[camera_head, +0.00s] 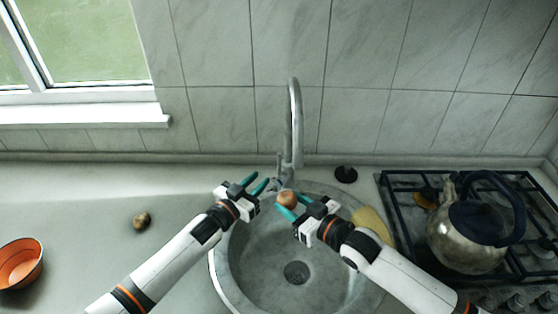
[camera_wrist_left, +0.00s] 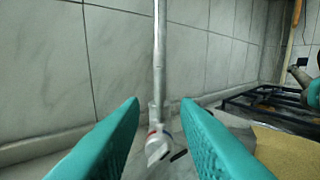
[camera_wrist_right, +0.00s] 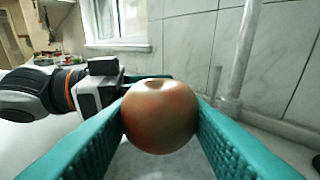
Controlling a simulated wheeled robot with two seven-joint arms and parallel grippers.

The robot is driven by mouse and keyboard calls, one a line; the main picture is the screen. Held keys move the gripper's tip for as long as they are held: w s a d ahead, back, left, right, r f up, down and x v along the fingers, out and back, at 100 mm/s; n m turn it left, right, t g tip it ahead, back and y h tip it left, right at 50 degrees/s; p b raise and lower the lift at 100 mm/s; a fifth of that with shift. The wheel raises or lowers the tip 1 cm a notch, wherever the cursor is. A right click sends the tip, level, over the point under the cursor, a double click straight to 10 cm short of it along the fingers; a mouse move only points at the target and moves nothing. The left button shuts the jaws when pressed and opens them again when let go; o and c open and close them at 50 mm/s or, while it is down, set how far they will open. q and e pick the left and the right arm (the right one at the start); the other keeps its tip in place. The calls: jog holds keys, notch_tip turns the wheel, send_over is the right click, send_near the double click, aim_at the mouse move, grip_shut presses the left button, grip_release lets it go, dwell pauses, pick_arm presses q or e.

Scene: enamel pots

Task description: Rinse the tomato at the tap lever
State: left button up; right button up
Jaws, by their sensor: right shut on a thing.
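The tomato (camera_head: 287,199), round and reddish brown, is held over the back of the sink (camera_head: 228,268). My right gripper (camera_head: 286,205) is shut on it; the right wrist view shows the tomato (camera_wrist_right: 160,115) between both teal fingers. The grey tap (camera_head: 294,120) rises behind the sink with its spout above the tomato. Its lever (camera_head: 278,183) is at the base, left of the spout, and shows beyond the fingertips in the left wrist view (camera_wrist_left: 158,147). My left gripper (camera_head: 261,183) is open and empty, its fingertips close to the lever. I cannot tell whether they touch it.
A yellow item (camera_head: 372,222) lies at the sink's right edge. A black round piece (camera_head: 346,174) sits behind it. A kettle (camera_head: 465,245) stands on the hob at right. A brown round item (camera_head: 142,220) and an orange bowl (camera_head: 22,262) are on the left counter, which is otherwise clear.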

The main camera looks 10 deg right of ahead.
pick_arm(q)
send_over(279, 176)
jog(key=shift+w, duration=0.25)
dwell(0.5)
jog(key=shift+d, duration=0.1)
grip_shut()
